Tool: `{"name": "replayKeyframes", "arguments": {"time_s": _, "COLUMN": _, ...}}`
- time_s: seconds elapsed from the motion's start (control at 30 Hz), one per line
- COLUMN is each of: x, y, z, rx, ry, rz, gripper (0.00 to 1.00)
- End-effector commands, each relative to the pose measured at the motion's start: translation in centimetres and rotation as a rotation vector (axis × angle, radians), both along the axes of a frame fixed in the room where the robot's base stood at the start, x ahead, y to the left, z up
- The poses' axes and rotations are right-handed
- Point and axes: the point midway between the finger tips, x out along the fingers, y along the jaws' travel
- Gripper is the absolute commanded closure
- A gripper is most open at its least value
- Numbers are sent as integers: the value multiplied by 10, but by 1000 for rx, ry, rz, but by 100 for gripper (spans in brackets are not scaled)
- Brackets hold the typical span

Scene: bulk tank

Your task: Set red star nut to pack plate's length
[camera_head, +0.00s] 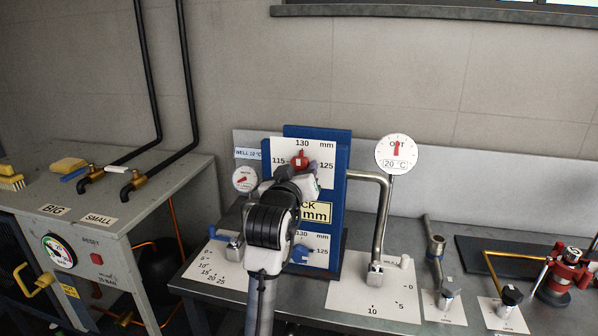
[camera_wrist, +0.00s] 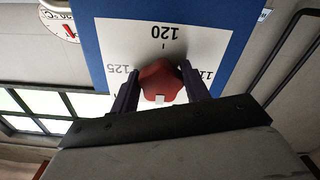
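The red star nut (camera_head: 301,158) sits at the middle of the upper white dial on a blue post. The dial reads 130 at top, 115 left and 125 right in the head view. The wrist view shows the dial upside down, with 120 opposite the hidden 130. The nut (camera_wrist: 162,80) has a white mark on its side away from 120. My gripper (camera_wrist: 160,70) has one finger on each side of the nut, very close to it; I cannot tell whether both fingers press it. The yellow pack plate (camera_head: 317,212) shows "CK" and "mm"; my arm hides its number.
A lower dial with a blue nut (camera_head: 300,254) sits on the same post. A bent metal pipe (camera_head: 382,215) and a round gauge (camera_head: 396,154) stand right of it. A small gauge (camera_head: 244,179) is close on the left. Levers and a red device (camera_head: 567,270) are farther right.

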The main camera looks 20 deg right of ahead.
Motion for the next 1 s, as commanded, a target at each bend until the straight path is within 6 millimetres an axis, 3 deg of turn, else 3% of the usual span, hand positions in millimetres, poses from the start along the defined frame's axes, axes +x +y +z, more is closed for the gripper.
{"name": "replayKeyframes", "arguments": {"time_s": 0.03, "x": 0, "y": 0, "z": 0, "rx": 0, "ry": 0, "rz": 0, "gripper": 61}}
{"name": "replayKeyframes", "arguments": {"time_s": 0.2, "x": 0, "y": 0, "z": 0, "rx": 0, "ry": 0, "rz": 0, "gripper": 80}}
{"name": "replayKeyframes", "arguments": {"time_s": 0.57, "x": 0, "y": 1, "z": -1, "rx": 57, "ry": -39, "rz": 0, "gripper": 80}}
{"name": "replayKeyframes", "arguments": {"time_s": 1.0, "x": 1, "y": 3, "z": -2, "rx": 351, "ry": -238, "rz": 2, "gripper": 80}}
